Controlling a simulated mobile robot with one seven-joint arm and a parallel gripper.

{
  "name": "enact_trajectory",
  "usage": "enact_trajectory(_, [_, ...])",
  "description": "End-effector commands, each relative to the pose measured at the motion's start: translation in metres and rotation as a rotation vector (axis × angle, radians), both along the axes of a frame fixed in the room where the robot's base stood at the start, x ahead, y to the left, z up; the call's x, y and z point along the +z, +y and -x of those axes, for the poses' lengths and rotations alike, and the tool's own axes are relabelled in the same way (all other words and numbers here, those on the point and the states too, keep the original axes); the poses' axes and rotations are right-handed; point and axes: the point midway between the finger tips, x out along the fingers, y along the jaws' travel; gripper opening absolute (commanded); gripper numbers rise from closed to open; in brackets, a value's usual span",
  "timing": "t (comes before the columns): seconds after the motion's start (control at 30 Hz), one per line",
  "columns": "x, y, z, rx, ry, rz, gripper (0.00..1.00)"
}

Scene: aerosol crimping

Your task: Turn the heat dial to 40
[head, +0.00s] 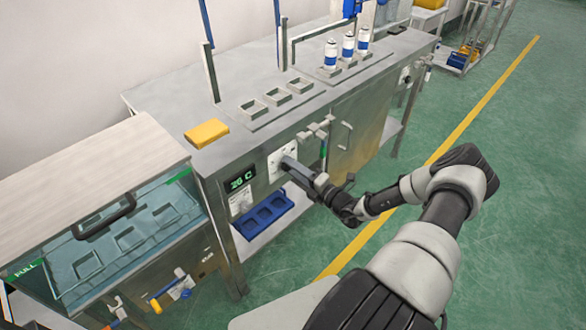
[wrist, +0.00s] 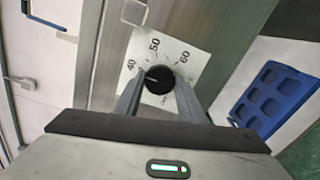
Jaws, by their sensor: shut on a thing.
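The heat dial (wrist: 159,79) is a round black knob with a white pointer mark, on a white plate (wrist: 181,49) marked 40, 50 and 60. The mark points left in the wrist view, close to the direction of the 40 label. My gripper (wrist: 160,86) has one finger on each side of the knob and is shut on it. In the head view, my gripper (head: 288,163) reaches the white dial plate (head: 276,168) on the bench front and hides the knob. A green display (head: 239,180) left of it seems to read 26 C.
A blue tray (head: 262,216) with square pockets sits on the shelf below the dial. A glass-fronted water bath (head: 130,232) stands at left. A yellow block (head: 206,133) and several cans (head: 347,47) stand on the bench top. The green floor at right is clear.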

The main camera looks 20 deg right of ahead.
Motion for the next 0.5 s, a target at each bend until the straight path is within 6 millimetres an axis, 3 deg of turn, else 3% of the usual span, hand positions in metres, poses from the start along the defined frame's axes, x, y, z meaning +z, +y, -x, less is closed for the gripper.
enact_trajectory(0.4, [-0.001,0.0,0.0008,0.001,0.004,-0.004,0.14])
enact_trajectory(0.43, [-0.001,0.0,0.0008,0.001,0.004,-0.004,0.42])
enact_trajectory(0.5, [-0.0009,0.0,0.0007,0.001,0.004,-0.004,0.53])
